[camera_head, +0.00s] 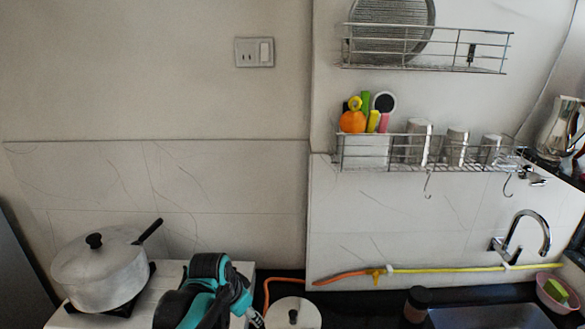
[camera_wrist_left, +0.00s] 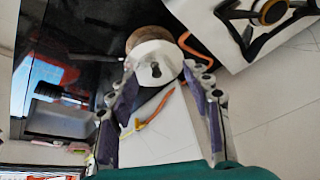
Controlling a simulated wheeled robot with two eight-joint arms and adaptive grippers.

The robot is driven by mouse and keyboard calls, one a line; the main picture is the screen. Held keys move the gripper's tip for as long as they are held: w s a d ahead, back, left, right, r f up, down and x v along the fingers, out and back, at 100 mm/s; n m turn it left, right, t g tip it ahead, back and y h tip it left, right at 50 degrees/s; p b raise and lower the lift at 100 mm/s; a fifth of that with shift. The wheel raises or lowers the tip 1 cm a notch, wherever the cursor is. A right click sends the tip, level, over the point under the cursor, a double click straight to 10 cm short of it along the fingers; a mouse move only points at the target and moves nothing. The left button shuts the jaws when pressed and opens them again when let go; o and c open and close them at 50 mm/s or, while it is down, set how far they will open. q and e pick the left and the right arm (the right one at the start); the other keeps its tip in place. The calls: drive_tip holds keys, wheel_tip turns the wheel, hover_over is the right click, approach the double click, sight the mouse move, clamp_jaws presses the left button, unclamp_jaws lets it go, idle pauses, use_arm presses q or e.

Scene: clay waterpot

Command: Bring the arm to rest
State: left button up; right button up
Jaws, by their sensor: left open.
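My left arm comes in at the bottom of the head view, teal and black, with part of my left gripper (camera_head: 254,316) at the lower edge. In the left wrist view the two fingers of my left gripper (camera_wrist_left: 160,75) stand wide apart, with nothing between them. Beyond the fingertips is a round pot with a white lid (camera_wrist_left: 149,58) and dark knob; a brown rim shows behind the lid. The lid also shows in the head view (camera_head: 296,308), just right of the gripper, its lower part cut off. My right gripper is not in view.
A metal pot (camera_head: 98,275) with a lid stands on the stove at left. An orange hose (camera_head: 268,290) runs behind the white lid. A sink (camera_head: 490,317) with a tap (camera_head: 540,235) is at right. Wire racks (camera_head: 425,60) hang on the wall above the counter.

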use_arm(q)
drive_tip(key=s+a+f+n+t+y+b, duration=0.1)
drive_tip(key=s+a+f+n+b, duration=0.2)
drive_tip(key=s, duration=0.5)
drive_tip(key=s+a+f+n+t+b, duration=0.2)
drive_tip(key=s+a+f+n+b, duration=0.1)
drive_tip(key=s, duration=0.4)
wheel_tip(320, 180, down, 2)
drive_tip(key=shift+s+a+f+n+y+b, duration=0.15)
drive_tip(key=shift+s+n+y+b, duration=0.25)
drive_tip(key=shift+n, duration=0.2)
